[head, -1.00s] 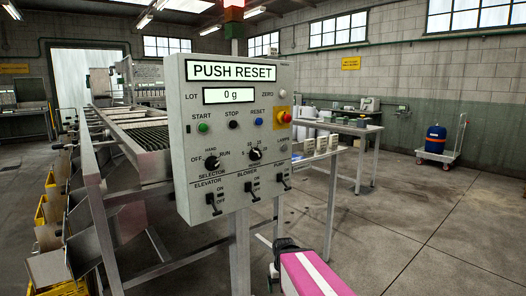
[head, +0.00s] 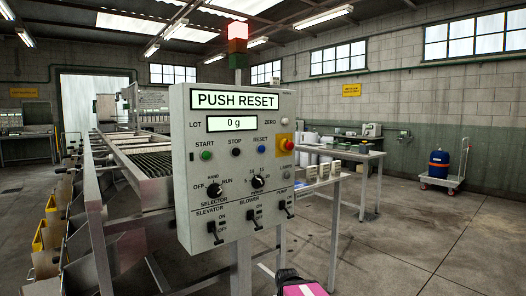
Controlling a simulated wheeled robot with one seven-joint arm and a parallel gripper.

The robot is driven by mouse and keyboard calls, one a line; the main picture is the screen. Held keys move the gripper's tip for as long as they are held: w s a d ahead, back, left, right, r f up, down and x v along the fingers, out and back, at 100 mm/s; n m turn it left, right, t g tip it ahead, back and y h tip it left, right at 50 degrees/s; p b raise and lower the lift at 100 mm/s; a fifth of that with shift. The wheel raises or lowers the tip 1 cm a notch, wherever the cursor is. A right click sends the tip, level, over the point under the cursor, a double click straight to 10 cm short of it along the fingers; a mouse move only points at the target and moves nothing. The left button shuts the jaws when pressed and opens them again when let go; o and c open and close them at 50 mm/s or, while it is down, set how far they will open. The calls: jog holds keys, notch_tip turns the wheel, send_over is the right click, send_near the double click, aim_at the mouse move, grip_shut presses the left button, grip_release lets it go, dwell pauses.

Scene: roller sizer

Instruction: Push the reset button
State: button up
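The blue reset button (head: 261,148) is on the grey control panel (head: 187,225), below the label RESET. It is right of the black stop button (head: 236,152) and the green start button (head: 206,155). The panel's upper display (head: 235,100) reads PUSH RESET and the lower one (head: 232,123) reads 0 g. A dark and pink part of my arm (head: 298,286) shows at the bottom edge, below the panel and apart from it. My gripper's fingers cannot be made out.
A red emergency button (head: 289,145) on a yellow base sits on the panel's right side. Selector knobs and several toggle switches are lower down. A roller machine (head: 150,160) stands behind at left. A table (head: 352,155) stands behind at right.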

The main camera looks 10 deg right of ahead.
grip_shut()
dwell(1.4)
